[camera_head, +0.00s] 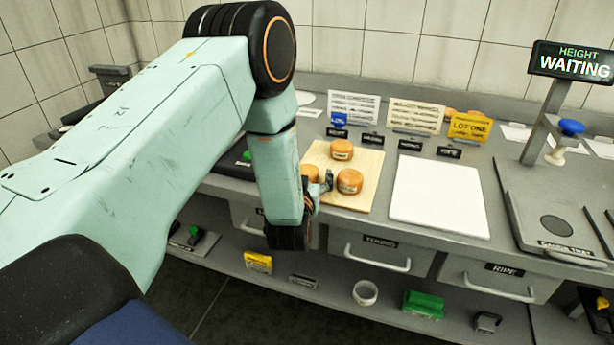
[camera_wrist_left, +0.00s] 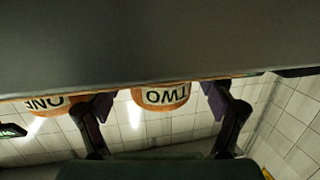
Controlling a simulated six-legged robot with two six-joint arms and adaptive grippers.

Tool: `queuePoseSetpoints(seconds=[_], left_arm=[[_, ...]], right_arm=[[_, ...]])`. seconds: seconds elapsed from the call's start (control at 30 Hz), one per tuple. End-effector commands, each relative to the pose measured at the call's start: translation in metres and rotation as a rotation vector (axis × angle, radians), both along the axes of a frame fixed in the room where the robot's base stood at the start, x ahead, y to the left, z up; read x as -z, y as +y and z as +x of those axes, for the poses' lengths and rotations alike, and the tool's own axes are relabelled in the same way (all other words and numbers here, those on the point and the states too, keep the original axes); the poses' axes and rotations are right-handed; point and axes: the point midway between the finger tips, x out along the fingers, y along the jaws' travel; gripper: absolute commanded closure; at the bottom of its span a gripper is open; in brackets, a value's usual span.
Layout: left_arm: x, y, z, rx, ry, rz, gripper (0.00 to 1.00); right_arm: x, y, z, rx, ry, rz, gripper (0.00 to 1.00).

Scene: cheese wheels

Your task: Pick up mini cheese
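Three small orange cheese wheels lie on a wooden board (camera_head: 371,161) in the head view: a back one (camera_head: 341,150), a right one (camera_head: 349,181) and a left one (camera_head: 310,173) partly hidden by my arm. My left gripper (camera_head: 326,183) is low at the board's front edge, close to the front wheels. The wrist view is upside down. There my left gripper (camera_wrist_left: 158,103) has its fingers spread, with a cheese marked TWO (camera_wrist_left: 166,96) showing between them. A cheese marked ONE (camera_wrist_left: 48,104) is outside the fingers. Contact is not visible. My right gripper is not in view.
A white board (camera_head: 440,195) lies right of the wooden board. Label cards (camera_head: 416,115) and a yellow LOT ONE sign (camera_head: 469,127) stand behind. Drawers (camera_head: 380,253) are below the counter.

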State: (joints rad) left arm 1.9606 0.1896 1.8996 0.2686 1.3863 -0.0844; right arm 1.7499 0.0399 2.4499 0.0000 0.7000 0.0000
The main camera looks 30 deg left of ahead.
Motion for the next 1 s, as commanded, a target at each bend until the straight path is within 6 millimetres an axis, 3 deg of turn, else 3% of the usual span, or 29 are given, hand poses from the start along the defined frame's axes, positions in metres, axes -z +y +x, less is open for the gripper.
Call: queuePoseSetpoints(seconds=[0.7,1.0], left_arm=[[-0.0005,-0.0001,-0.0001,0.000,-0.002,0.001,0.79],[-0.0086,0.0001,0.0002,0.000,-0.002,0.000,0.79]], right_arm=[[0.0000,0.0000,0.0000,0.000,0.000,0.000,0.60],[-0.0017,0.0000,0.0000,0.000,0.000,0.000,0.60]])
